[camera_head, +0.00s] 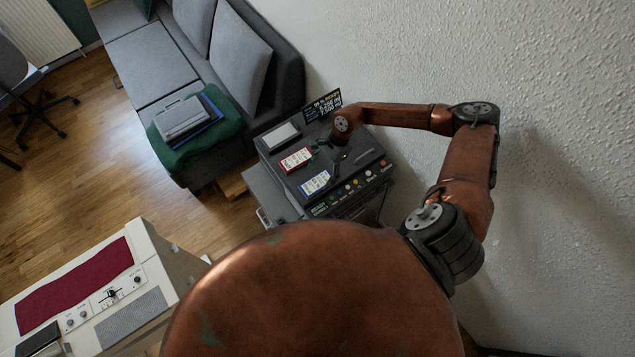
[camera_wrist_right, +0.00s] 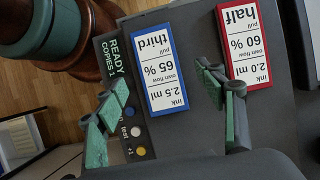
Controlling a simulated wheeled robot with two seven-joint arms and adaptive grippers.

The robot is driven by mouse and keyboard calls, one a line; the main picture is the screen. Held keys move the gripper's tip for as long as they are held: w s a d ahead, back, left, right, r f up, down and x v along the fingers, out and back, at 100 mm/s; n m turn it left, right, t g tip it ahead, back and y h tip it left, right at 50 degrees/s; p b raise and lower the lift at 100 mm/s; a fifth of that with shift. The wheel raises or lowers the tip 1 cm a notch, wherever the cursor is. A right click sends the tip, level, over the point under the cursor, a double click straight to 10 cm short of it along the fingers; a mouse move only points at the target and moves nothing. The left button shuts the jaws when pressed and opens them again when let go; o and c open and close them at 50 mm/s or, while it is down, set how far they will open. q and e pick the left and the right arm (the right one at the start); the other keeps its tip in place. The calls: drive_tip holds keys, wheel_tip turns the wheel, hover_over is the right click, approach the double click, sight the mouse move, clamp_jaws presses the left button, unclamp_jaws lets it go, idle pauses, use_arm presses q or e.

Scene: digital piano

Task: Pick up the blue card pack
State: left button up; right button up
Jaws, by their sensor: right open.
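The blue card pack (camera_head: 315,182), a white label with a blue border, lies on the dark top of the copier-like machine (camera_head: 360,166). It also shows in the right wrist view (camera_wrist_right: 160,70), reading "third 65 %". My right gripper (camera_head: 329,154) is open and empty above the machine's top, beside the pack in the head view. In the right wrist view its green-padded fingers (camera_wrist_right: 165,88) appear on either side of the blue pack; I cannot tell the height between them. My left gripper is not in view.
A red-bordered card pack (camera_head: 296,160) lies close to the blue one, near the right finger in the wrist view (camera_wrist_right: 243,45). A small sign (camera_head: 322,104) stands at the machine's back. Coloured buttons (camera_head: 362,180) line its edge. A wall (camera_head: 400,60) rises behind; a sofa (camera_head: 168,60) stands left.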

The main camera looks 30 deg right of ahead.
sight(315, 184)
drive_tip(key=shift+x, duration=1.95)
drive_tip(key=shift+s, duration=0.15)
drive_tip(key=shift+c, duration=0.5)
drive_tip(key=c, duration=1.5)
drive_tip(key=shift+r, duration=0.1)
